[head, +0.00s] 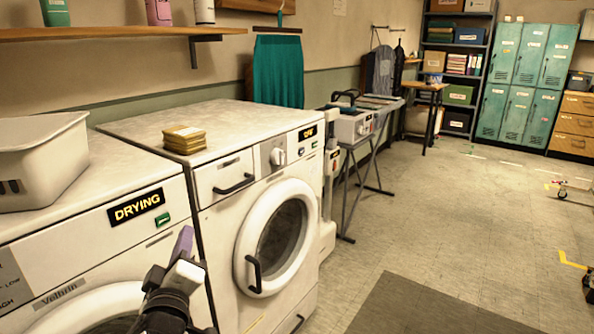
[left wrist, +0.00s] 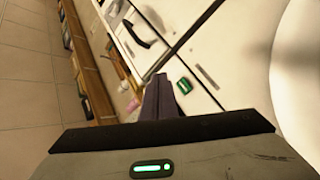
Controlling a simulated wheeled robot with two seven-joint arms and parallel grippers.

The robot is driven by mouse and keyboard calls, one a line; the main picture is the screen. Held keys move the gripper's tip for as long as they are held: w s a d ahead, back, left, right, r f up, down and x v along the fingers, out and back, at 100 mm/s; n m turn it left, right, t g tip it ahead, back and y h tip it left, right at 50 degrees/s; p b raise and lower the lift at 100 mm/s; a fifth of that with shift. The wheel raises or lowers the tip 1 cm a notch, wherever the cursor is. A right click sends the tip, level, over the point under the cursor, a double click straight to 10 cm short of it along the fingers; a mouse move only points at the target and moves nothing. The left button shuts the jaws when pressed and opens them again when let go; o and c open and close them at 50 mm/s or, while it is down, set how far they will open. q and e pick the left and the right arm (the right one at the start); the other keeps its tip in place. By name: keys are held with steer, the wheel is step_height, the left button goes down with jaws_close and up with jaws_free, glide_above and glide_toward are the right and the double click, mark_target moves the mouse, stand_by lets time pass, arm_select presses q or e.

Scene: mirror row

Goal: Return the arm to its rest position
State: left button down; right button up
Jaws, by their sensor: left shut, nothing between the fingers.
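My left gripper (head: 185,243) is low in the head view, in front of the left machine near its right edge. It also shows in the left wrist view (left wrist: 163,80), with its fingers together and nothing between them. The left machine (head: 75,255) is white and its display (head: 136,207) reads DRYING. A green button (head: 162,219) sits just beside that display, a little above and left of my fingers. The green button also shows in the left wrist view (left wrist: 184,86), next to the fingertips with a gap. My right gripper is not in view.
A second white machine (head: 226,187) with a closed round door stands to the right, with a yellow stack (head: 184,139) on top. A white basket (head: 40,155) sits on the left machine. A wooden shelf (head: 110,33) hangs above. A dark mat (head: 430,306) lies on open floor.

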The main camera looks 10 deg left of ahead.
arm_select(q)
steer(key=s+d+f+m+g+h, duration=0.2)
steer(key=s+d+f+m+h, duration=0.15)
steer(key=f, duration=0.55)
steer(key=s+d+f+m+g+h, duration=0.15)
steer(key=s+d+f+m, duration=0.3)
steer(key=f, duration=0.55)
steer(key=s+d+f+m+g+h, duration=0.2)
steer(key=s+d+f+m, duration=0.2)
steer(key=s+f, duration=0.3)
steer(key=s+d+f+m+g+h+p, duration=0.1)
steer(key=s+d+f+m+g+h, duration=0.1)
steer(key=s+d+f, duration=0.4)
steer(key=s+f+m+g, duration=0.1)
steer(key=s+f+m, duration=0.1)
steer(key=s, duration=0.2)
steer(key=shift+s+d+h, duration=0.25)
steer(key=shift+s+h, duration=0.05)
steer(key=shift+s, duration=0.05)
stand_by(4.0)
